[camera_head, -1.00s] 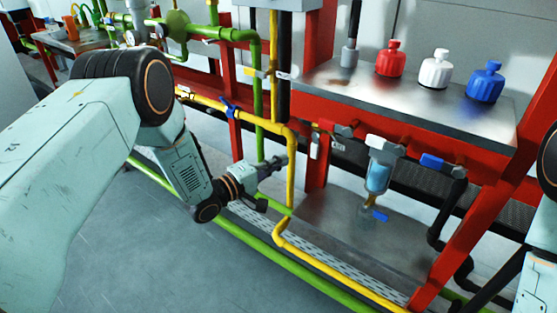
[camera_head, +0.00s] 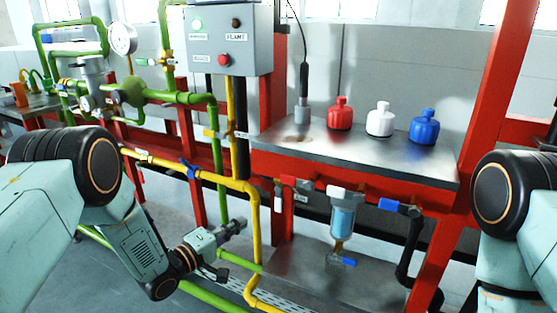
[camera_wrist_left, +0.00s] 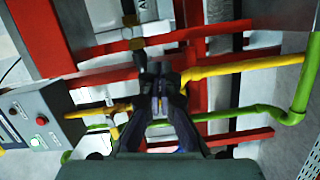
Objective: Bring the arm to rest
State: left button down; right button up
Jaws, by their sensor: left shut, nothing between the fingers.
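My left arm (camera_head: 140,247) comes in from the left, pale green with black joints, bent at the elbow. My left gripper (camera_head: 238,226) is shut and empty in front of the green and yellow pipes. The left wrist view shows its dark fingers together (camera_wrist_left: 160,88), with the yellow pipe (camera_wrist_left: 230,67) behind them. I cannot tell whether they touch any pipe. Part of my right arm (camera_head: 505,200) shows at the right edge; its gripper is out of view.
A red frame carries a metal shelf (camera_head: 300,150) with red (camera_head: 340,115), white (camera_head: 380,121) and blue (camera_head: 424,128) bottles. A grey control box (camera_head: 222,40), a gauge (camera_head: 123,38) and a filter (camera_head: 342,220) are nearby. Open floor lies at lower left.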

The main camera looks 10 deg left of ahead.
pick_arm(q)
jog(key=s+a+f+m+g+y, duration=0.2)
jog(key=s+f+m+g+y, duration=0.1)
jog(key=s+f, duration=0.45)
jog(key=s+a+f+m+g+y, duration=0.2)
jog(key=s+f+m+g+y, duration=0.15)
jog(key=s+f, duration=0.4)
jog(key=s+a+f+m+g+y, duration=0.1)
jog(key=s+g, duration=0.3)
jog(key=s, duration=1)
jog(key=s+a+f+m+g+y, duration=0.1)
jog(key=s+g, duration=0.3)
jog(key=s, duration=1.1)
jog(key=shift+s+f+y, duration=0.25)
jog(key=shift+f+y, duration=0.15)
jog(key=shift+y, duration=0.35)
jog(key=shift+m, duration=0.25)
